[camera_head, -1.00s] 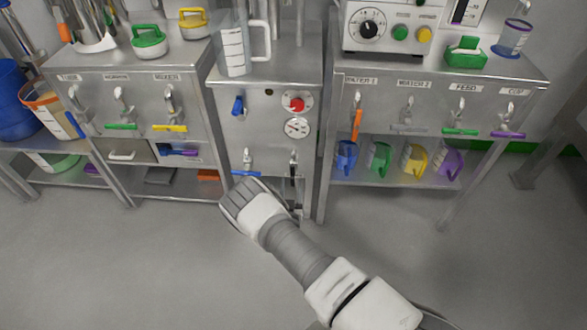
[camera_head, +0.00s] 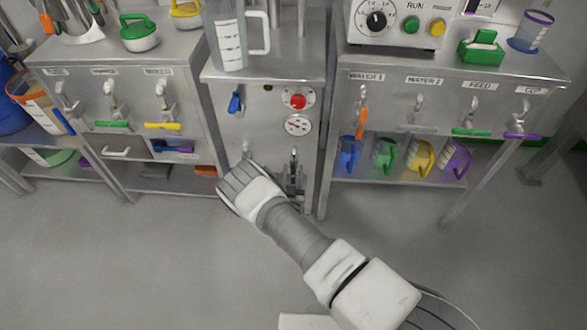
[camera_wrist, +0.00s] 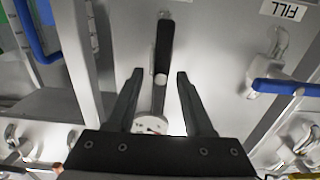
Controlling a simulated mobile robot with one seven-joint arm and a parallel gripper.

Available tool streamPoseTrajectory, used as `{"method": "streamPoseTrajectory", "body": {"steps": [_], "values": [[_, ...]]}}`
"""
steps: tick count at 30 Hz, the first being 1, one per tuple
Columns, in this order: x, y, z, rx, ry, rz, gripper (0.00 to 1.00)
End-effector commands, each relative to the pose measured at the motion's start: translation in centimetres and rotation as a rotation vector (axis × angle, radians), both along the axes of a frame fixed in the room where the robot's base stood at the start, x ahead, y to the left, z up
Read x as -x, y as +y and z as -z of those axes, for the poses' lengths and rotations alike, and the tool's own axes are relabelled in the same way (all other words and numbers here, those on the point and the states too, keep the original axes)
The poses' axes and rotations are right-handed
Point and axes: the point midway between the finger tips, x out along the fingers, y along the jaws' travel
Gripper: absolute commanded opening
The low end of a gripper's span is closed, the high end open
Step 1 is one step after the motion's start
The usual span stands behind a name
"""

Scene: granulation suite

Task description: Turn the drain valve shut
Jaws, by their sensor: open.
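On the middle steel cabinet, a lever with a long black grip (camera_wrist: 164,45) hangs from a metal valve. It also shows in the head view (camera_head: 293,165), low on the front, just right of my wrist. I cannot read a label for it. In the wrist view, my gripper (camera_wrist: 159,74) is open, with one finger on each side of the black lever and a gap visible to each finger. In the head view, my wrist hides the fingers. A blue lever (camera_wrist: 285,87) is at the right of the wrist view near a FILL label (camera_wrist: 288,10).
The cabinet front also carries a red knob (camera_head: 297,101), a round gauge (camera_head: 298,125) and an upper blue lever (camera_head: 235,102). Coloured jugs stand under the right bench, the nearest being a blue jug (camera_head: 349,153). The floor in front is clear.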

Motion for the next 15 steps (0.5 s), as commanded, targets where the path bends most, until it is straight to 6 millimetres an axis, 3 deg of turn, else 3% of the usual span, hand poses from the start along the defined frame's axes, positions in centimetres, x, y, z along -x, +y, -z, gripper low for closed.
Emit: {"method": "streamPoseTrajectory", "body": {"steps": [9,15], "values": [[0.02,0.00,0.00,0.000,0.000,0.000,0.50],[0.02,-0.01,0.00,0.000,0.000,0.000,0.14]]}}
